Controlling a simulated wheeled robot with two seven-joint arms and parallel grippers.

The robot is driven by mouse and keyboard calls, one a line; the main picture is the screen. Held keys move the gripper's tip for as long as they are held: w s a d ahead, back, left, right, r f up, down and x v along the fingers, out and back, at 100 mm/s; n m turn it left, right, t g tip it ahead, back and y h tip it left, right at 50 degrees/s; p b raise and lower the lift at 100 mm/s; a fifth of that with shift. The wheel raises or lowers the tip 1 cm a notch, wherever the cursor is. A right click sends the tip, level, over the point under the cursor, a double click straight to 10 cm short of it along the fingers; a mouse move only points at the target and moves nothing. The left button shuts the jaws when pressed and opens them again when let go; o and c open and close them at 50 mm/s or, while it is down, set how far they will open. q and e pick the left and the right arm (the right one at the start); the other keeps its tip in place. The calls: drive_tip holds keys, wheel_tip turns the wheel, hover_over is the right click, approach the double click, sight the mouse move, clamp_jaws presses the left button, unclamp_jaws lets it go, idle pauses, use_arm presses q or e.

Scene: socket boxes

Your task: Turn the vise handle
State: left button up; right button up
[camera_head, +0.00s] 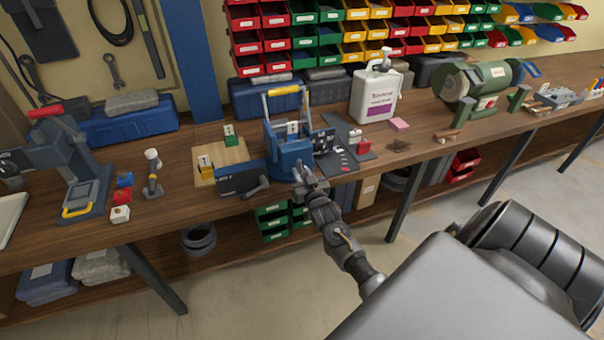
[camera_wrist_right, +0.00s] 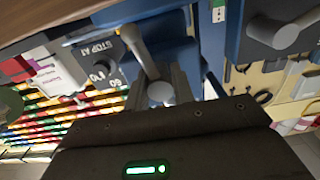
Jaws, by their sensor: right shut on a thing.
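The blue vise (camera_head: 293,150) stands near the front edge of the workbench in the head view. Its blue body also shows behind the gripper in the wrist view (camera_wrist_right: 212,45). The grey vise handle (camera_wrist_right: 140,48) is a bar with a round end. The gripper hides part of the handle in the head view. My left gripper is not in view.
A dark block with a grey lever (camera_head: 240,180) stands just left of the vise. A white jug (camera_head: 375,95) stands behind to the right. Another press-like tool (camera_head: 75,165) is at far left.

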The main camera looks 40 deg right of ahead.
drive_tip(key=m, duration=0.4)
drive_tip(key=shift+a+f+m, duration=0.15)
drive_tip(key=shift+f+m, duration=0.05)
drive_tip(key=shift+m, duration=0.1)
drive_tip(key=m+p, duration=0.1)
drive_tip(key=m, duration=0.4)
drive_tip(key=shift+m, duration=0.3)
drive_tip(key=m+p, duration=0.1)
drive_tip(key=m, duration=0.5)
drive_tip(key=shift+p, duration=0.3)
drive_tip(key=shift+s+m+p, duration=0.1)
drive_tip(key=shift+m+p, duration=0.4)
drive_tip(key=shift+m, duration=1.5)
drive_tip(key=shift+m, duration=0.3)
drive_tip(key=o, duration=0.9)
drive_tip(key=shift+s, duration=0.1)
drive_tip(key=shift+c, duration=0.2)
drive_tip(key=shift+o, duration=0.6)
drive_tip(key=shift+r, duration=0.2)
